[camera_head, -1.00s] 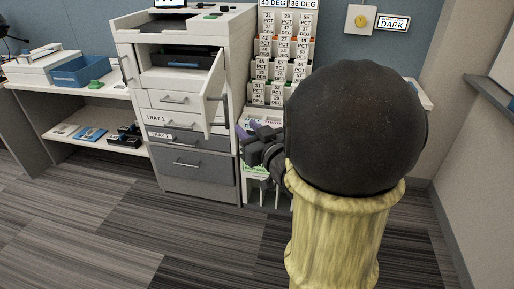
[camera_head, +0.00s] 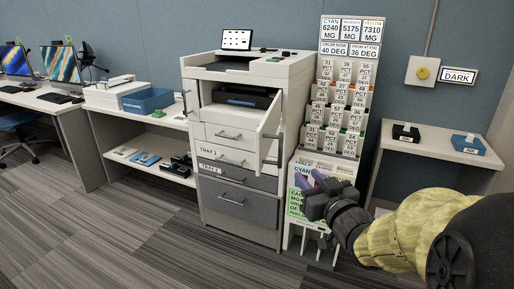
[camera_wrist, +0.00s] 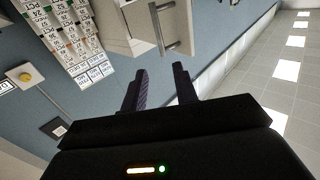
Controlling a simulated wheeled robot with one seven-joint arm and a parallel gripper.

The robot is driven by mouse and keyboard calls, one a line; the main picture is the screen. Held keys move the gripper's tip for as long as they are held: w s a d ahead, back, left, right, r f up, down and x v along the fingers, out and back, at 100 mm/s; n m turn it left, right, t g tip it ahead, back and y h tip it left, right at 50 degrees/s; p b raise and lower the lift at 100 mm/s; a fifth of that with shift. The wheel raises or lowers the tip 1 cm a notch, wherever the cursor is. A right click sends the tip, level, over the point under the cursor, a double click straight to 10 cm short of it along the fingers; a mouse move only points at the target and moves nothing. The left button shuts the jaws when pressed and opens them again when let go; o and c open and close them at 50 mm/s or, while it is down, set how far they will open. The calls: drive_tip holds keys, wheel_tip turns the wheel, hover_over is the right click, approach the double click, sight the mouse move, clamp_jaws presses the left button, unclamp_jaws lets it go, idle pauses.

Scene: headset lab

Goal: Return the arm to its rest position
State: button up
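My gripper (camera_head: 318,188) is in front of the lower part of the card rack, right of the printer's open door. In the wrist view its two dark fingers (camera_wrist: 160,88) stand apart with an empty gap between them, so it is open and holds nothing. My arm reaches in from the right edge of the head view, in a pale yellow sleeve. Part of the rack's lower shelf is hidden behind the gripper.
The printer (camera_head: 240,205) has its front door (camera_head: 270,130) swung open toward the rack (camera_head: 340,100). A side table (camera_head: 440,137) with a black box (camera_head: 405,133) and a blue box (camera_head: 468,145) stands at right. The carpet (camera_head: 120,235) at front left is clear.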

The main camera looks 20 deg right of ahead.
drive_tip(key=shift+f, duration=0.15)
wheel_tip(320, 180, down, 12)
drive_tip(key=a+m+g+h, duration=0.1)
drive_tip(key=a+g+h, duration=0.15)
drive_tip(key=g, duration=0.45)
drive_tip(key=s+a+f+g+y, duration=0.1)
drive_tip(key=s+a+f+g, duration=0.7)
drive_tip(key=s+f, duration=0.2)
wheel_tip(320, 180, up, 32)
drive_tip(key=p, duration=3.2)
drive_tip(key=shift+s+a+r, duration=0.25)
drive_tip(key=shift+s, duration=0.15)
drive_tip(key=shift+o, duration=0.5)
